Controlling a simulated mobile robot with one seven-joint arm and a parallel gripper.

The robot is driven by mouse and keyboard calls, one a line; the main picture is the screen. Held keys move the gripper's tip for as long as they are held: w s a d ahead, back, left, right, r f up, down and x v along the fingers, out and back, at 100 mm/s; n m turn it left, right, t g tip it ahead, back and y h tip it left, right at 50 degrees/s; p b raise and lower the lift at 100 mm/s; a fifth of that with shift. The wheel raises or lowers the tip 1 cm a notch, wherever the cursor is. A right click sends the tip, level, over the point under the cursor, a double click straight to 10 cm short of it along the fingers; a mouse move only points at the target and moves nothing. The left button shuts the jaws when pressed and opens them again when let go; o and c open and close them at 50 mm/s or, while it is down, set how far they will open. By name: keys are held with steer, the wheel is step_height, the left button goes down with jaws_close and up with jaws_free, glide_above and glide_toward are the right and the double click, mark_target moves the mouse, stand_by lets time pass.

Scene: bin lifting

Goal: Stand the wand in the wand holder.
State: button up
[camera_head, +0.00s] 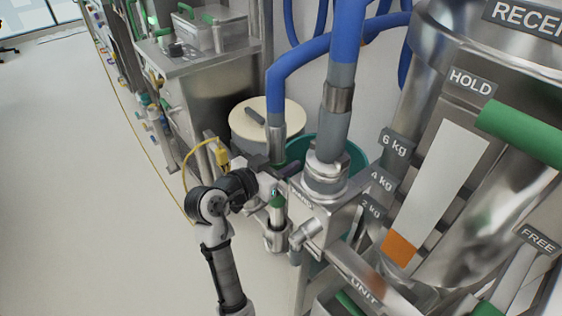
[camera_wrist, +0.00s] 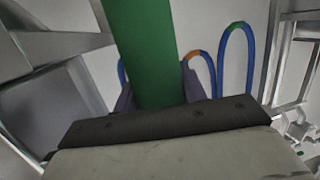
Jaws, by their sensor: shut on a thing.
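My gripper (camera_head: 273,168) is shut on a green bar, the wand's grip, which rises between the dark fingers in the wrist view (camera_wrist: 143,55). A grey cuff on a blue hose (camera_head: 275,120) comes down at the gripper from above.
A thick blue hose with a steel collar (camera_head: 338,97) stands close right of my gripper. A pale round lid (camera_head: 262,112) and a teal bin (camera_head: 352,157) are behind. The large steel vessel (camera_head: 465,130) fills the right. The floor (camera_head: 60,180) at left is clear.

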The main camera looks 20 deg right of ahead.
steer(key=shift+f, duration=0.1)
stand_by(0.4)
steer(key=o, duration=1.3)
steer(key=shift+c, duration=0.2)
steer(key=shift+f, duration=0.1)
steer(key=shift+a, duration=0.1)
steer(key=b+v, duration=0.1)
steer(key=v, duration=1.2)
steer(key=shift+s+a+b, duration=0.25)
steer(key=shift+s+b, duration=0.05)
steer(key=shift+b, duration=0.05)
steer(key=shift+w, duration=0.1)
